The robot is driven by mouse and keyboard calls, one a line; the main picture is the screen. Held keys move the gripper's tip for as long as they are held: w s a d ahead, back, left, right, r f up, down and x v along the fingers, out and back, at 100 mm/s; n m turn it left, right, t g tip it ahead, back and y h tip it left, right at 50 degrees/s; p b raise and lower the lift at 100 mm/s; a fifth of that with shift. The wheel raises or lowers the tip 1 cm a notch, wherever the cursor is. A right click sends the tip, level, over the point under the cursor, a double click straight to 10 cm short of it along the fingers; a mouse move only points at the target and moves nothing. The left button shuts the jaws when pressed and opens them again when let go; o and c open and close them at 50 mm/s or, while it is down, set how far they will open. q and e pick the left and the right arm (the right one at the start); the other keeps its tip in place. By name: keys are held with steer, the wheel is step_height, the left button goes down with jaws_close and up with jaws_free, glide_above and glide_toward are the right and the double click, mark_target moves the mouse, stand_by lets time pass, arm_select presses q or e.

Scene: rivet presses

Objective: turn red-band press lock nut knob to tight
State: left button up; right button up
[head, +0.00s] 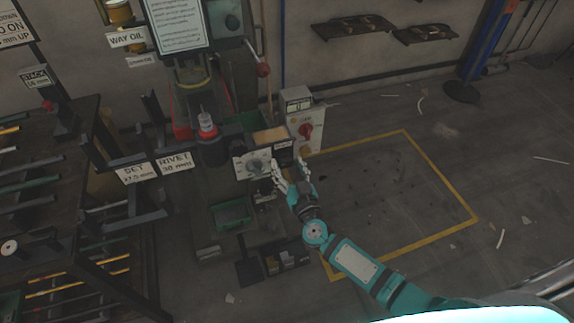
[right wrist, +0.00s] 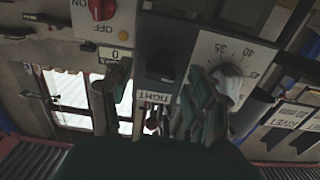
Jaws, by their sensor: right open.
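The press has a red band on its dark cylinder (head: 207,124). A light dial plate (head: 253,163) with a round knob is on its front; in the right wrist view the plate (right wrist: 212,45) shows numbers and a pale knob (right wrist: 231,82). A dark block (right wrist: 165,50) with an upside-down TIGHT label (right wrist: 154,97) is beside the plate. I cannot clearly make out the lock nut knob on it. My right gripper (head: 285,172) is open in front of the press; its fingers (right wrist: 155,98) straddle the TIGHT label in the wrist view. Contact cannot be told. My left gripper is out of view.
A grey switch box (head: 305,125) with a red rotary switch stands right of the dial. A rack (head: 60,200) with bars is at the left. A green tray (head: 231,214) lies below the press. The yellow-outlined floor (head: 390,190) at the right is clear.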

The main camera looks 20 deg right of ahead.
steer(key=shift+w, duration=0.55)
steer(key=c, duration=1.1)
steer(key=shift+c, duration=0.2)
